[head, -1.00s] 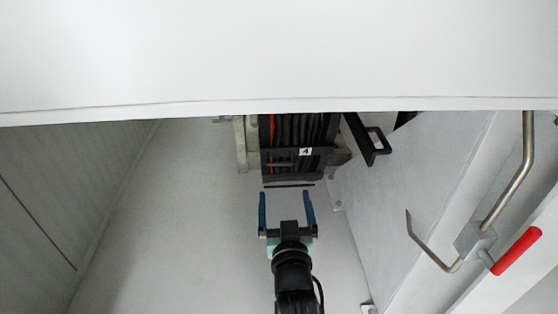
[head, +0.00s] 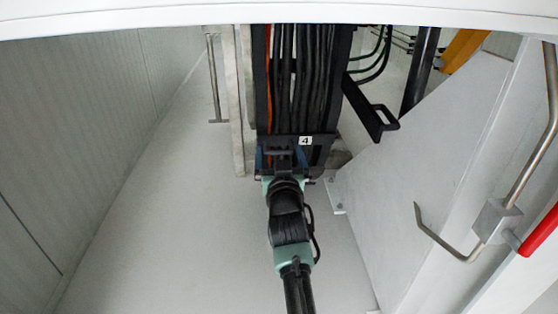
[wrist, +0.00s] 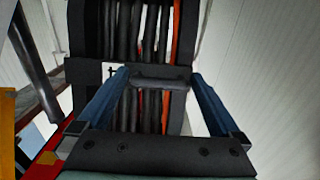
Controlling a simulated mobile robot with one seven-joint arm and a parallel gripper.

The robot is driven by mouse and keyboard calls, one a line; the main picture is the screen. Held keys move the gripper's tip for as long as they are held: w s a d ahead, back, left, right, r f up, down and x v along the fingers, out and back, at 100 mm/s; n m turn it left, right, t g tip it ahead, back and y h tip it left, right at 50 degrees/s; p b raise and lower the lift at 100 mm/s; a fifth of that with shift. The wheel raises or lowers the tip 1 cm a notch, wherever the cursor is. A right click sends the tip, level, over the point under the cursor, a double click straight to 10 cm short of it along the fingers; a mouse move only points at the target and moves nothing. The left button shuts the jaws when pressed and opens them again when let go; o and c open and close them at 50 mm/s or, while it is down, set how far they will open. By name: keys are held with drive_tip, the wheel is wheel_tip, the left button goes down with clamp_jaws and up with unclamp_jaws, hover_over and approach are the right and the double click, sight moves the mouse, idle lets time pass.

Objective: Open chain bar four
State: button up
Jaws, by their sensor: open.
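Chain bar four (head: 322,142) is a dark crossbar with a white "4" label, across the lower part of a black cable chain (head: 300,85) in the head view. In the wrist view a dark horizontal handle (wrist: 160,84) of the bar lies in front of the cables. My gripper (head: 281,156) is at the bar, with its blue fingers open. In the wrist view my gripper (wrist: 159,95) has one finger on each side of the handle, which shows between the tips. I cannot tell whether the fingers touch it.
A black bracket (head: 378,125) sticks out right of the chain. A bent metal rod with a red handle (head: 540,232) is at the right, by a slanted grey panel (head: 420,180). A white edge (head: 280,15) crosses the top. The floor at left is clear.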

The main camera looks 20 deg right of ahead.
drive_tip(key=shift+w+d, duration=0.1)
drive_tip(key=shift+w, duration=0.25)
clamp_jaws()
idle(0.4)
